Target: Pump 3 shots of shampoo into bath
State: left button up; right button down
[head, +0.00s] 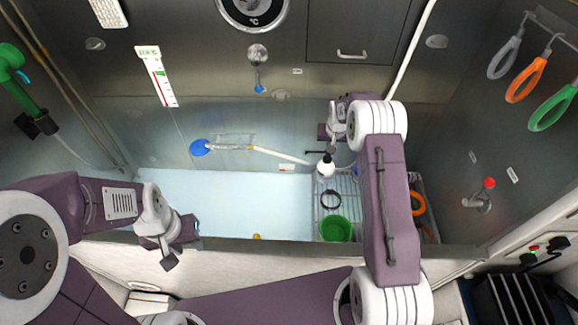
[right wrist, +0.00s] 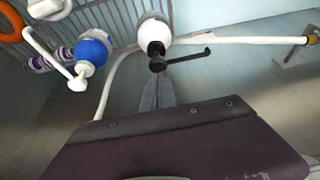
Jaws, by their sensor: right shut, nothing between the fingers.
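The bath (head: 230,205) is the pale blue basin across the middle of the head view. A white bottle with a black pump (head: 325,168) stands on the wire rack at its right; it also shows in the right wrist view (right wrist: 153,35). Next to it there is a blue bottle with a white pump (right wrist: 92,52). I cannot read which is shampoo. My right gripper (right wrist: 158,92) is shut and empty, close to the black pump; contact cannot be told. My left gripper (head: 180,244) is open and empty over the bath's front left edge.
The wire rack (head: 345,190) also holds a green bowl (head: 335,229) and a black ring (head: 331,199). A wand with a blue head (head: 200,147) lies along the back wall. Grooming loops (head: 526,79) hang at the right. The bath's middle is mostly clear.

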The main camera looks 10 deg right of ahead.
jog(key=shift+f, duration=0.1)
dwell(0.6)
jog(key=shift+f+b, duration=1.05)
jog(key=shift+f, duration=0.2)
jog(key=shift+r, duration=0.15)
jog(key=shift+r+p, duration=0.8)
jog(key=shift+r, duration=0.45)
notch_tip(320, 180, up, 6)
jog(key=p, duration=0.4)
